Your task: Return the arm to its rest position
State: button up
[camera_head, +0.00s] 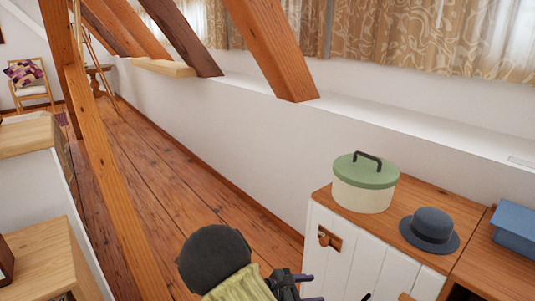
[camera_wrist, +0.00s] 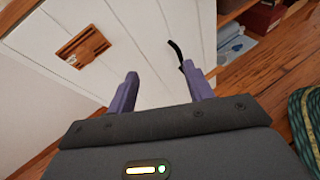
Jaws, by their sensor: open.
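My gripper (camera_head: 309,288) is low in the head view, in front of a white plank-fronted cabinet (camera_head: 340,262). In the wrist view my gripper (camera_wrist: 160,72) has its two purple fingers apart, with nothing between them. The fingers point at the white cabinet front (camera_wrist: 125,35). A dark curved piece (camera_wrist: 176,52) shows just beyond the right finger; I cannot tell whether they touch. My arm's lower part runs out of the head view at the bottom.
A green-lidded cream box (camera_head: 364,190) and a dark hat (camera_head: 430,231) stand on the cabinet top. A wooden plate (camera_head: 329,238) is on its front. Slanted timber braces (camera_head: 272,50) cross the room. Coiled green rope (camera_wrist: 306,125) lies at right. Floor at left (camera_head: 150,170) is clear.

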jog(key=s+d+r+m+g+y, duration=0.15)
jog(key=s+r+m+y, duration=0.25)
jog(key=s+m+y, duration=0.5)
jog(key=s+d+r+m+y, duration=0.2)
jog(key=s+r+m+y, duration=0.2)
jog(key=s+m, duration=0.5)
notch_tip(320, 180, up, 34)
jog(key=w+m+p, duration=0.1)
jog(key=w+p, duration=0.1)
jog(key=p, duration=3.2)
jog(key=shift+r+m, duration=0.2)
jog(key=shift+m, duration=0.2)
jog(key=shift+d+g, duration=0.1)
jog(key=shift+g, duration=0.15)
jog(key=shift+w, duration=0.1)
